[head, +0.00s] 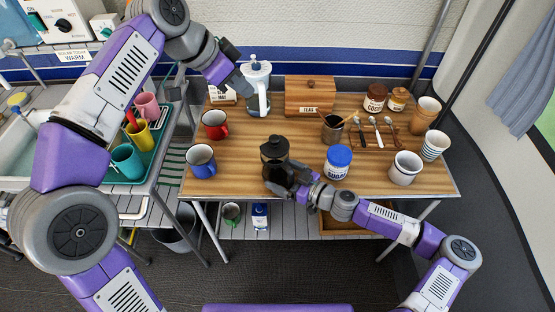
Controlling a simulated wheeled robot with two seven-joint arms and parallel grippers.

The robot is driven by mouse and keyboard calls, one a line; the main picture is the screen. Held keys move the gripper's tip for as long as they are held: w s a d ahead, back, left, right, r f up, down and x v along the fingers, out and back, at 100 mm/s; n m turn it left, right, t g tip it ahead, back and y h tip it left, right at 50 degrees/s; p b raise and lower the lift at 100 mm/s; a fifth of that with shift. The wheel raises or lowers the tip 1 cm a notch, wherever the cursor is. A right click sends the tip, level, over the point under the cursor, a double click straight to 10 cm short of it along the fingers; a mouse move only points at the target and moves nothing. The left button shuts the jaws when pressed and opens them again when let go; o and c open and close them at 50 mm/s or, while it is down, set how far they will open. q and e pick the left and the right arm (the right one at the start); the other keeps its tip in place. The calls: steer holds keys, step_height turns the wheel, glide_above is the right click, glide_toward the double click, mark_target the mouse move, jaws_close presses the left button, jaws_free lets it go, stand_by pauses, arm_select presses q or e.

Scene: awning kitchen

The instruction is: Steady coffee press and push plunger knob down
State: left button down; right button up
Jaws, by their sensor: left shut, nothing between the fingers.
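A dark coffee press (274,158) with a black lid and a small knob on top stands upright near the table's front edge. My right gripper (286,186) is at its lower right side; its fingers are dark against the dark body, so their grip is unclear.
On the wooden table (240,145), a red mug (215,124) and blue mug (201,160) stand left. A sugar jar (337,161) is close to my right arm. A tea box (310,95) stands behind. The middle between press and box is mostly clear.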

steer(key=p+v, duration=0.1)
steer(key=v, duration=0.6)
steer(key=shift+s+d, duration=0.2)
